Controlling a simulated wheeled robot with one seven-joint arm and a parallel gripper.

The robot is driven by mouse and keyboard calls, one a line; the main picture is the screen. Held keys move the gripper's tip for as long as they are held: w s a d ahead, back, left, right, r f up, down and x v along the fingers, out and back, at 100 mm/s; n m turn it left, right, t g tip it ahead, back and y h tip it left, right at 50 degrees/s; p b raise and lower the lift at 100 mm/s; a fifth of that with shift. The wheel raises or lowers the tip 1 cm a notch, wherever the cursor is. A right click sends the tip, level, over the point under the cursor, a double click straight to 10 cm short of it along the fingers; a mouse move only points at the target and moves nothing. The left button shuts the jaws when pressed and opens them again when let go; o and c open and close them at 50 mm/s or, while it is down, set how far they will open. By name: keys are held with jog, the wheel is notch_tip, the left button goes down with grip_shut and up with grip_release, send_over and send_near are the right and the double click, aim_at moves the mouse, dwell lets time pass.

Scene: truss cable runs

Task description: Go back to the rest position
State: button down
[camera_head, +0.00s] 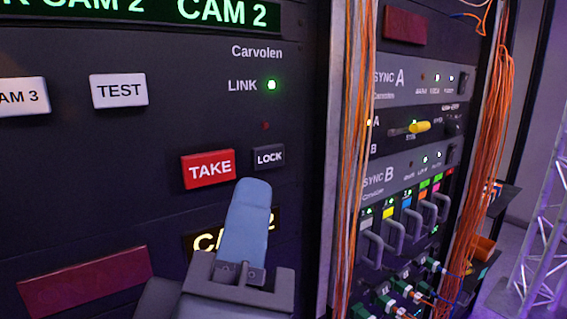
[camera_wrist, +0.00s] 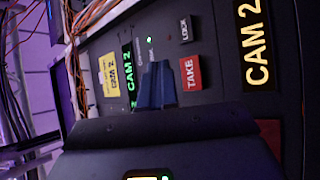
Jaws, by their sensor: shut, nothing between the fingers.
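My gripper (camera_head: 248,190) is shut and empty, its blue-grey fingers pointing up in front of the dark panel in the head view. Its tip shows just below the red TAKE button (camera_head: 208,169) and the small dark LOCK button (camera_head: 269,157). In the wrist view the shut blue fingers (camera_wrist: 156,84) stand near the middle, with the TAKE button (camera_wrist: 190,72) and the LOCK button (camera_wrist: 185,34) beside them. I cannot tell whether the tip touches the panel. A yellow CAM 2 display (camera_head: 205,240) is partly hidden behind the fingers.
White TEST (camera_head: 119,91) and CAM 3 (camera_head: 22,97) buttons are at the left. Orange cables (camera_head: 356,130) hang right of the panel, and another bundle (camera_head: 487,140) hangs beyond the sync rack (camera_head: 408,80). A metal truss (camera_head: 545,220) stands at the far right.

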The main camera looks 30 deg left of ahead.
dwell(0.7)
jog(key=d+f+m+g+h, duration=0.3)
jog(key=d+f+m+g, duration=0.15)
jog(key=d+f, duration=1.65)
jog(key=s+d+f+m+h, duration=0.4)
jog(key=s+d+m, duration=0.3)
jog(key=s, duration=0.3)
jog(key=s+d+f+m+g+h, duration=0.1)
jog(key=s+d+f+m+h, duration=0.2)
jog(key=s+d+m, duration=0.5)
jog(key=s+d+f, duration=0.1)
jog(key=s, duration=0.1)
jog(key=shift+s+d+h, duration=0.4)
jog(key=shift+f, duration=0.1)
